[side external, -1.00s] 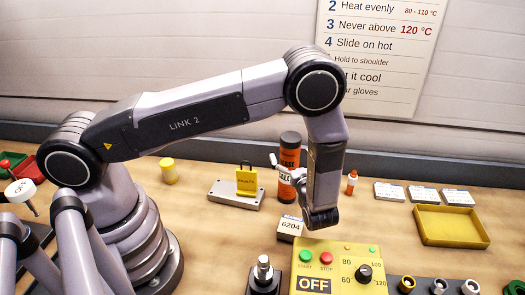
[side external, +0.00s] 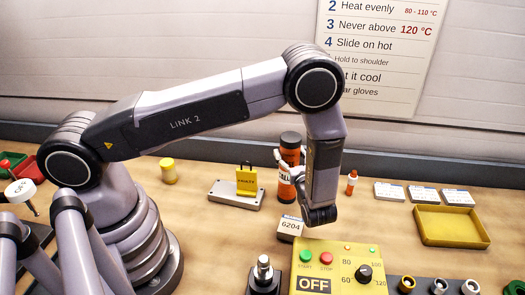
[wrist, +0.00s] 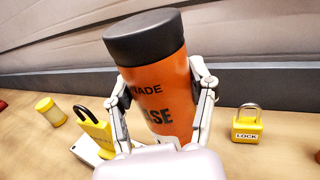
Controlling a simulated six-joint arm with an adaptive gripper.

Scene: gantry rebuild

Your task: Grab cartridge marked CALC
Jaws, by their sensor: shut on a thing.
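The orange cartridge (side external: 286,189) with a black cap stands upright on the bench, in the middle of the side view. In the wrist view the cartridge (wrist: 158,85) fills the middle and shows parts of words reading "NADE" and "ASE". My gripper (side external: 290,158) is shut on the cartridge, with a finger on each side of it in the wrist view (wrist: 162,95). The cartridge's lower end is hidden in the wrist view.
A yellow padlock (side external: 246,182) sits on a grey block left of the cartridge. A 6204 box (side external: 290,228) and a yellow control panel (side external: 340,262) are in front. A yellow tray (side external: 452,241) lies right.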

